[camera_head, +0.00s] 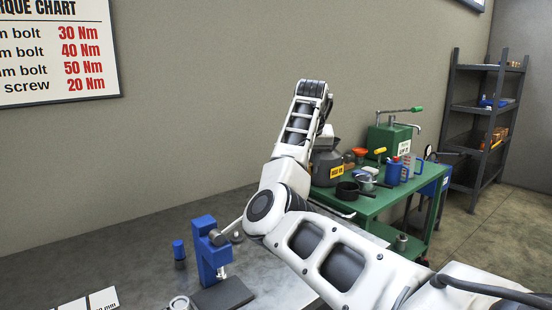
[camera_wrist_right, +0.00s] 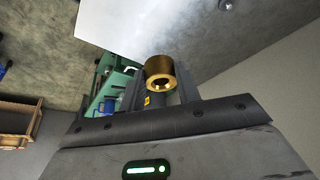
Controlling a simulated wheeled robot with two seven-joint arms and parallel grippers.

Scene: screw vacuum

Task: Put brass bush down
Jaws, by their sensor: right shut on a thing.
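The brass bush (camera_wrist_right: 160,75) is a short gold ring with a dark hole, in the right wrist view. My right gripper (camera_wrist_right: 158,88) is shut on it, with a grey finger on either side. In the head view my right arm rises across the middle, and the bush and fingers cannot be made out there. My left gripper is in neither view.
A green table (camera_head: 395,205) behind holds cans, a jug and pots. Dark shelves (camera_head: 480,125) stand at the far right. The bench's rear left is clear.

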